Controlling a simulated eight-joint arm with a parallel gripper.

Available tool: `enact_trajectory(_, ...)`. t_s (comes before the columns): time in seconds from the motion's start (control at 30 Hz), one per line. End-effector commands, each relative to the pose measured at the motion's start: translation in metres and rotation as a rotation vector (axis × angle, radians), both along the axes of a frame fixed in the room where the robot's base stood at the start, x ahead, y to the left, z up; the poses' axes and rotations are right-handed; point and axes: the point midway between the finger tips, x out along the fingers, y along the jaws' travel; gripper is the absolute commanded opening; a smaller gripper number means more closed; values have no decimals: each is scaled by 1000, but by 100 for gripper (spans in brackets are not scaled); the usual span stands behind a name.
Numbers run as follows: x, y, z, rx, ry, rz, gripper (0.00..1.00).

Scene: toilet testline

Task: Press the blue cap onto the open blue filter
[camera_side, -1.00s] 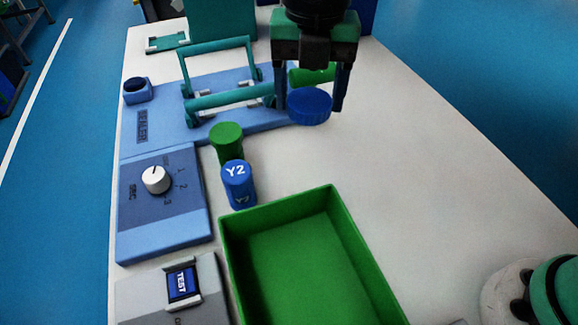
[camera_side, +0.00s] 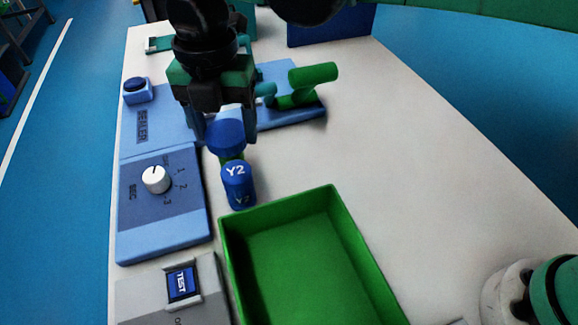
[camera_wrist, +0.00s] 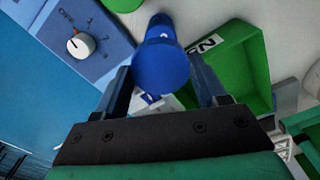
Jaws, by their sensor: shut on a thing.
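My gripper (camera_side: 223,130) is shut on the blue cap (camera_side: 226,136), a round disc held between the two fingers. In the wrist view the cap (camera_wrist: 161,66) sits between the fingers, with a blue cylinder beyond it. The blue filter marked Y2 (camera_side: 238,185) stands upright on the table, just in front of the cap in the side view. A green cylinder (camera_side: 231,156) is behind it, mostly hidden by the cap. The cap looks raised above the table; I cannot tell whether it touches the green cylinder.
A green tray (camera_side: 275,202) stands in front. A blue dial box (camera_side: 190,222) is at the left, with a grey TEST unit (camera_side: 205,290) below it. The blue sealer base (camera_side: 165,140), with a green handle (camera_side: 312,74), lies behind. The table's right side is clear.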

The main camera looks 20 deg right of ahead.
Motion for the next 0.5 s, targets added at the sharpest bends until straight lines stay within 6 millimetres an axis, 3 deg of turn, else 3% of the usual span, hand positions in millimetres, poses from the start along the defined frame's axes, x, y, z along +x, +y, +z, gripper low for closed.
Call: enact_trajectory(0.5, 0, 0, -48, 0, 0, 1, 17)
